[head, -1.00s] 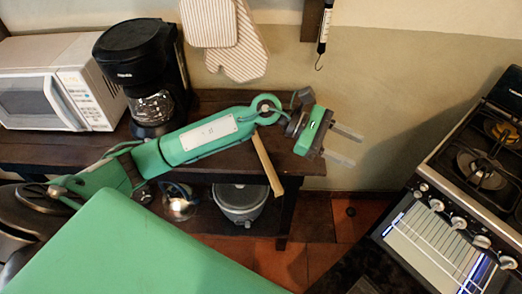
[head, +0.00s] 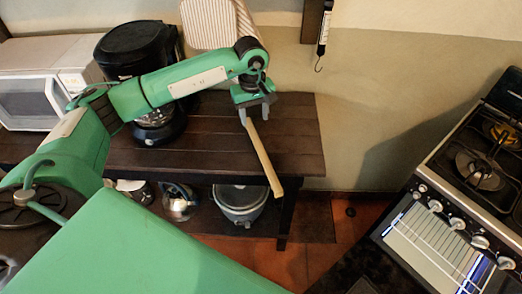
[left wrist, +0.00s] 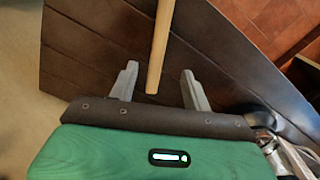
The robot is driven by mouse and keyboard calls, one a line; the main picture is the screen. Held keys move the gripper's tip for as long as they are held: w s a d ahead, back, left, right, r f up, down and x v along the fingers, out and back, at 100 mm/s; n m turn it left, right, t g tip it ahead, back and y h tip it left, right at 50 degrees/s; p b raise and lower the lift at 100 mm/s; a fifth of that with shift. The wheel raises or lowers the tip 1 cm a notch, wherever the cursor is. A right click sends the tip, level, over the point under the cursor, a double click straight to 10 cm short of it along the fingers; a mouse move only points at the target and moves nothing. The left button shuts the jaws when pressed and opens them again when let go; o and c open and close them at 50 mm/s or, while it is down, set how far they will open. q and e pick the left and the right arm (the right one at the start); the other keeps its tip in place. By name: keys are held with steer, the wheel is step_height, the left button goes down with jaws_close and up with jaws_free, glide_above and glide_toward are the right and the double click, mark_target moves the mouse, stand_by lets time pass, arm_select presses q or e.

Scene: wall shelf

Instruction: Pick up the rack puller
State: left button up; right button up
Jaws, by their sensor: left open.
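The rack puller, which I take to be the long pale wooden stick (head: 264,160), lies on the dark wooden table with its near end past the front edge. My left gripper (head: 256,112) is open over the stick's far end, pointing down. In the left wrist view, the stick (left wrist: 160,45) runs in from the top and its end lies between the two grey fingers (left wrist: 159,72), with a gap on both sides. Neither finger looks closed on it. How high the fingers are above the table is hard to tell. My right gripper is out of view.
The dark table (head: 295,135) is clear to the right of the stick. A black coffee maker (head: 140,50) and a white microwave (head: 35,95) stand at left. A striped oven mitt (head: 208,25) hangs behind. A grey pot (head: 240,203) sits on the lower shelf; a stove (head: 470,190) is at right.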

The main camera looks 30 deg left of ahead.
arm_select(q)
glide_above(257, 141)
step_height(257, 141, down, 5)
steer(key=shift+s+a+p, duration=0.15)
steer(key=shift+p, duration=0.3)
steer(key=shift+f+p, duration=0.45)
steer(key=shift+f, duration=0.1)
steer(key=f, duration=0.1)
steer(key=f+p, duration=0.1)
steer(key=f, duration=0.1)
steer(key=shift+d+f, duration=0.2)
steer(key=shift+f, duration=0.45)
steer(key=shift+c, duration=0.2)
jaws_close()
